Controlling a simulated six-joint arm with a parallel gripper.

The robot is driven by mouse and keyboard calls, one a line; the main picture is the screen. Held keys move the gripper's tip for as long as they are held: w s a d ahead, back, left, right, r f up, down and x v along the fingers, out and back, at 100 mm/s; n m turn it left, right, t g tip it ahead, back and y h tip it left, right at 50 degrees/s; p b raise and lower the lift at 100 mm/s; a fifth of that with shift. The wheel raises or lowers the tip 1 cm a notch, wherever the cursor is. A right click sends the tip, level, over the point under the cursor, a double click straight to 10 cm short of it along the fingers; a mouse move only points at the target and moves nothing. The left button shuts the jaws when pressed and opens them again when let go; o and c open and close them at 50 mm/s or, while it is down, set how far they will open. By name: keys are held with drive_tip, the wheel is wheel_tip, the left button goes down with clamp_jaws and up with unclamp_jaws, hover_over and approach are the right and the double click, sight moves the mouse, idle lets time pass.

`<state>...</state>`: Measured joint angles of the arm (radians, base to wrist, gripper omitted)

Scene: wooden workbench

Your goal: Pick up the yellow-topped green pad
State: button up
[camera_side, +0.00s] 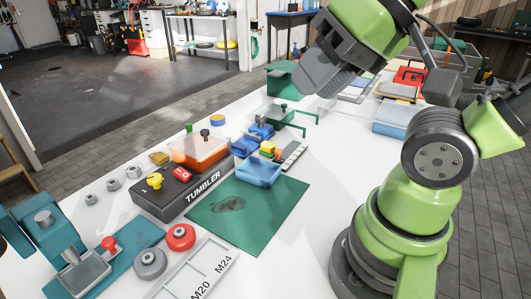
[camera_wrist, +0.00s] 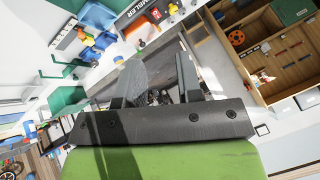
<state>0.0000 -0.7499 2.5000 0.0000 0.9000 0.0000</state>
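The yellow-topped green pad (camera_side: 267,147) shows in the side view as a small yellow block with green below, at the far edge of a light blue tray (camera_side: 259,173). I cannot tell whether it lies in the tray or just behind it. My gripper (camera_side: 322,82) is high above the bench, up and to the right of the pad, and well apart from it. In the wrist view my gripper (camera_wrist: 161,72) has its two fingers apart with nothing held between them. A small yellow thing over blue shows there at upper left, too small to identify surely.
A green mat (camera_side: 248,213) lies in front of the tray. The dark TUMBLER machine (camera_side: 187,190) with an orange bin (camera_side: 200,152) stands to its left. Green rails (camera_side: 290,119) stand behind. A teal press (camera_side: 62,245) is at front left. The mat's front part is clear.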

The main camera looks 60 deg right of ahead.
idle(0.3)
drive_tip(key=o, duration=0.5)
drive_tip(key=shift+c, duration=0.2)
